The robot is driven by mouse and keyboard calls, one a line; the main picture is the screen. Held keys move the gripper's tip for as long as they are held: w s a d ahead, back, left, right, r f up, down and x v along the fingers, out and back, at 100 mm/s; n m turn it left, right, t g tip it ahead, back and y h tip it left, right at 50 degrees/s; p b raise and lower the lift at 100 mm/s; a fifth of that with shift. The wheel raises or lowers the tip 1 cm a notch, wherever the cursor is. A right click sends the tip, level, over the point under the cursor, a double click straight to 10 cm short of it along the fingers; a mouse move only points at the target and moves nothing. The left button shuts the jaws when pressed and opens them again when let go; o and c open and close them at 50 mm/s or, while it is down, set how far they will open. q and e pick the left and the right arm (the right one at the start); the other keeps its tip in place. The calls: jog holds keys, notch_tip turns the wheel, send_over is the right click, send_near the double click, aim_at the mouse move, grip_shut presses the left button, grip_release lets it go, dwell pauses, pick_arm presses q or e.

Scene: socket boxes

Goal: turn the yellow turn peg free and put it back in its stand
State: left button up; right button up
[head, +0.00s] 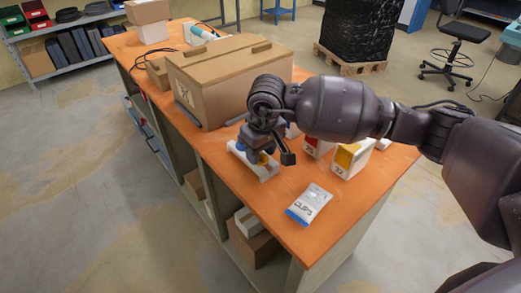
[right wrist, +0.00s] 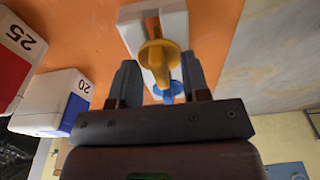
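The yellow turn peg (right wrist: 158,54) stands at a white stand (right wrist: 131,33) in the right wrist view; its wide, round yellow part faces the camera. A blue peg (right wrist: 171,92) shows beside it on the same stand. My right gripper (right wrist: 160,72) is open, with one finger on each side of the yellow peg and visible gaps between. In the head view the right gripper (head: 267,150) is over the white stand (head: 265,174) near the bench's left edge and hides part of the pegs. My left gripper is not in view.
A box with a red front (right wrist: 10,75) and a box with a blue front (right wrist: 72,112) stand close by. A yellow-fronted box (head: 350,158) and a clips bag (head: 308,204) are to the right. A large cardboard box (head: 225,85) stands behind. The bench's front corner is bare.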

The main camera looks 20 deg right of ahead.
dwell(0.3)
notch_tip(320, 180, up, 4)
jog(key=shift+s+d+f, duration=0.1)
jog(key=shift+s, duration=0.05)
jog(key=r, duration=0.5)
jog(key=shift+s+d+r+p, duration=0.1)
jog(key=shift+s+r+p, duration=0.15)
jog(key=shift+s+p, duration=0.1)
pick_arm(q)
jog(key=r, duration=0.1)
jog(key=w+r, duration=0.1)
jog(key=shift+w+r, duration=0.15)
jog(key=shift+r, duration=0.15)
pick_arm(e)
jog(key=shift+s+r, duration=0.15)
jog(key=shift+r, duration=0.55)
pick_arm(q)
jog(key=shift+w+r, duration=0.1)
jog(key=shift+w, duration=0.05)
